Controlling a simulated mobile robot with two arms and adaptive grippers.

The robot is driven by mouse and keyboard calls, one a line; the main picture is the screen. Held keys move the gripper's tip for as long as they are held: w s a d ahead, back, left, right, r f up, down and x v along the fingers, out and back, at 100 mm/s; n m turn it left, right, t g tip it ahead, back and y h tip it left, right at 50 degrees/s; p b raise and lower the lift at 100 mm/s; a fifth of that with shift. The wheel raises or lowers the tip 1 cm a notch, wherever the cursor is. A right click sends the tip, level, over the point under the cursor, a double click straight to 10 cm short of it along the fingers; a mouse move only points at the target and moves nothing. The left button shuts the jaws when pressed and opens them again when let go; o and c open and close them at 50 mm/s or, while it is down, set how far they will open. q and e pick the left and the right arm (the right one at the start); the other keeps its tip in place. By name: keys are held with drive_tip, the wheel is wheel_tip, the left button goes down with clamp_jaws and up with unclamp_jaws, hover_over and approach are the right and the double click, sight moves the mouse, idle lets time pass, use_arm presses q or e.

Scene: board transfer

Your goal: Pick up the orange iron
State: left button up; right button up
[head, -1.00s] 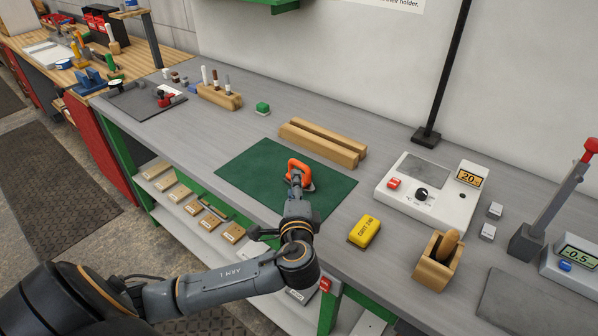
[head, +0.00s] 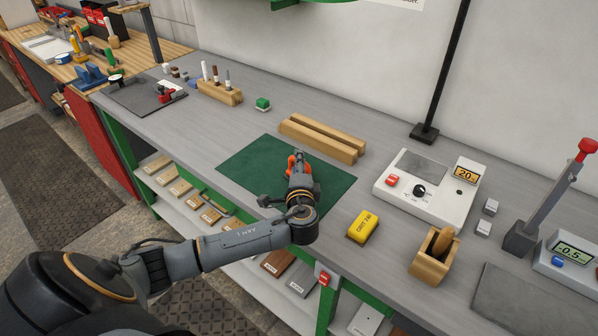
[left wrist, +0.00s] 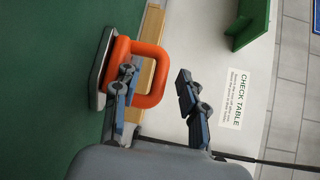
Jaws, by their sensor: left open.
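The orange iron (head: 291,166) stands on the green mat (head: 251,163), mostly hidden behind my left gripper (head: 299,168) in the head view. In the left wrist view, the iron's orange looped handle (left wrist: 150,50) and grey soleplate (left wrist: 102,68) show clearly. My left gripper (left wrist: 155,75) is open there. One finger overlaps the handle loop in the picture; the other is to the right of it, apart from it. The handle's outer bar appears between the fingers. I cannot tell whether a finger touches it. My right gripper is in neither view.
Two wooden bars (head: 318,140) lie just behind the mat. A yellow block (head: 362,227), a wooden holder (head: 433,256) and a white hot-plate-like device (head: 425,188) stand to the right. A small green block (head: 263,104) is farther back. The mat's left part is clear.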

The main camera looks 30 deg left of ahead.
use_arm(q)
drive_tip(key=shift+c, duration=0.3)
clamp_jaws()
drive_tip(key=shift+r, duration=0.1)
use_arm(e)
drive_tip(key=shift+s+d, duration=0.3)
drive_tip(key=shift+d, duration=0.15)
use_arm(q)
drive_tip(key=shift+r, duration=0.1)
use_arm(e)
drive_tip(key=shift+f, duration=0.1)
